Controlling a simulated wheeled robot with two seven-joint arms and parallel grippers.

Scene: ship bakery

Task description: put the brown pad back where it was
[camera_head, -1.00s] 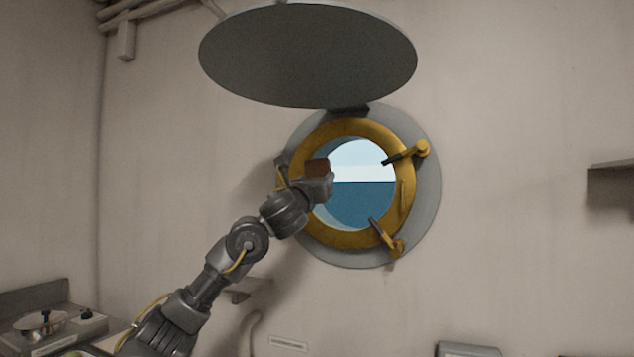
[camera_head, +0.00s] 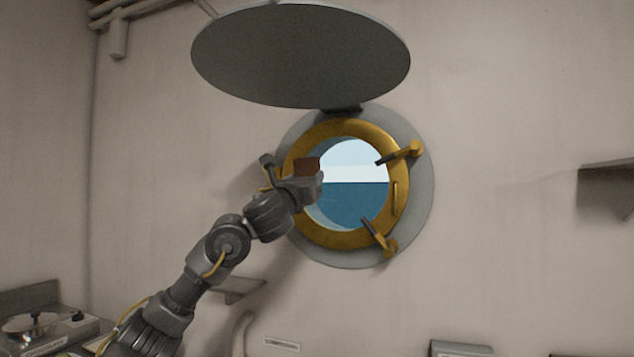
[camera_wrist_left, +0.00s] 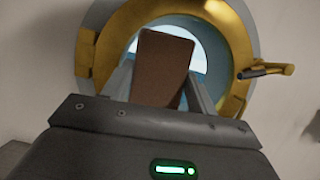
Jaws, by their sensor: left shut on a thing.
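The brown pad (camera_head: 307,167) is a small flat brown block held up in front of the porthole. It also shows upright in the left wrist view (camera_wrist_left: 163,70), between the fingers. My left gripper (camera_head: 312,182) is shut on the pad, in front of the left part of the porthole glass. The porthole (camera_head: 398,190) has a brass ring inside a grey flange, with sea and sky behind the glass. Whether the pad touches the porthole cannot be told. My right gripper is not in view.
A round grey cover (camera_head: 300,55) hangs raised above the porthole. Brass clamps (camera_head: 405,150) stick out from the ring. A small shelf (camera_head: 232,288) is on the wall below left, and another shelf (camera_head: 608,178) is at the right. A scale (camera_head: 38,325) stands at the lower left.

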